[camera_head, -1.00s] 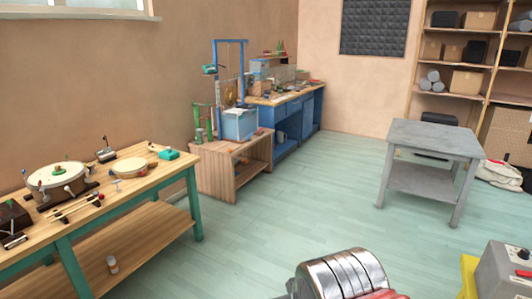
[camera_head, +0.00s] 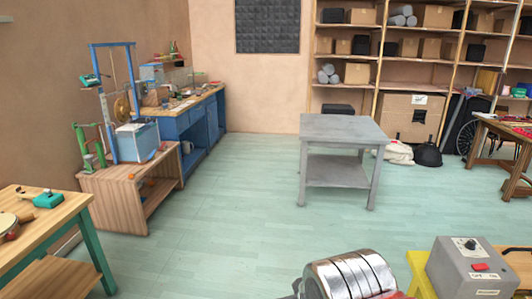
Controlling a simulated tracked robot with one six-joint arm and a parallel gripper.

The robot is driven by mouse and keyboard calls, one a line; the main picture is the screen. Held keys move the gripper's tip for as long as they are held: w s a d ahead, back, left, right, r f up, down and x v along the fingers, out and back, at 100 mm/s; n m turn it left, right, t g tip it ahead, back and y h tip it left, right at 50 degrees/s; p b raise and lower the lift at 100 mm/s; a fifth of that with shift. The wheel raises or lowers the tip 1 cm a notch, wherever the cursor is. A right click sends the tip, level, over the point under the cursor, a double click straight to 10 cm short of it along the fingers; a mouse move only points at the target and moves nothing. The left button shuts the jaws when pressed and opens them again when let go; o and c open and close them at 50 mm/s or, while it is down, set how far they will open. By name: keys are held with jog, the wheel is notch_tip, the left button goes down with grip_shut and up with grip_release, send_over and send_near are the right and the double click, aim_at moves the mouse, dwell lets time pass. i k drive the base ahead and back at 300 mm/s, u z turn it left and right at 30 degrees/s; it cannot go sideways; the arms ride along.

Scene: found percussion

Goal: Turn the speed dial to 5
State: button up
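A grey control box (camera_head: 452,272) stands at the lower right, cut off by the bottom edge of the picture. A small black dial (camera_head: 470,243) sits on a pale plate on its upper sloped face. The dial's numbers and pointer are too small to read. A red switch (camera_head: 481,267) with small labels lies below the dial. My gripper is not in view. A ribbed silver part with red at the bottom middle appears to be part of my own arm, left of the box and apart from it in the picture.
Yellow framing (camera_head: 421,275) stands beside the box. A grey table (camera_head: 343,131) stands mid-room with clear green floor around it. A wooden workbench (camera_head: 45,232) is at the left, a low wooden stand (camera_head: 120,190) behind it. Shelves line the back wall.

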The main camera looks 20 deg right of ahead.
aim_at(470, 245)
jog(key=z, duration=0.4)
jog(key=i, duration=0.5)
jog(key=z, duration=0.7)
jog(key=i, duration=0.65)
jog(key=z, duration=0.35)
